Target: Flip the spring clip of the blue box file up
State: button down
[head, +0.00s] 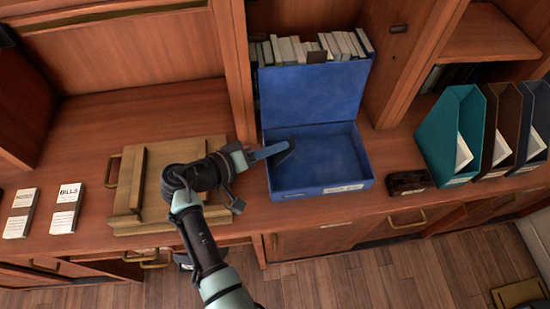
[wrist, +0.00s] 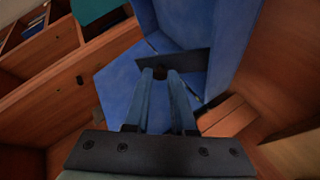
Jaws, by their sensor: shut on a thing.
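The blue box file (head: 318,185) stands on the wooden counter with its lid (head: 315,95) raised at the back. It also shows in the wrist view (wrist: 117,85). The spring clip is a dark flat bar (head: 285,155) near the left side of the box; in the wrist view the bar (wrist: 190,62) crosses just beyond my fingertips. My gripper (head: 277,150) reaches in from the left over the box's left wall. Its blue fingers (wrist: 160,75) are shut on a small dark part at the clip. The fingers partly hide the clip, and its exact angle is hard to tell.
A wooden tray-like box (head: 130,190) lies left of the file, under my arm. Several books (head: 310,47) stand behind the lid. A small dark object (head: 408,182) and a teal magazine file (head: 450,135) stand to the right. Wooden uprights flank the blue file.

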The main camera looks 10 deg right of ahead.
jog(key=a+h+b, duration=0.1)
jog(key=b, duration=0.1)
jog(key=a+n+t+h+b, duration=0.1)
jog(key=h+b, duration=0.1)
jog(key=b, duration=0.1)
jog(key=a+n+h+b, duration=0.1)
jog(key=b, duration=0.2)
jog(key=shift+a+f+t+h, duration=0.15)
jog(key=shift+f+t+h, duration=0.15)
jog(key=shift+f+t, duration=0.1)
jog(key=shift+r, duration=0.1)
jog(key=c, duration=0.7)
grip_release()
jog(key=shift+c, duration=0.2)
jog(key=shift+a, duration=0.1)
notch_tip(320, 180, up, 10)
jog(key=p, duration=0.1)
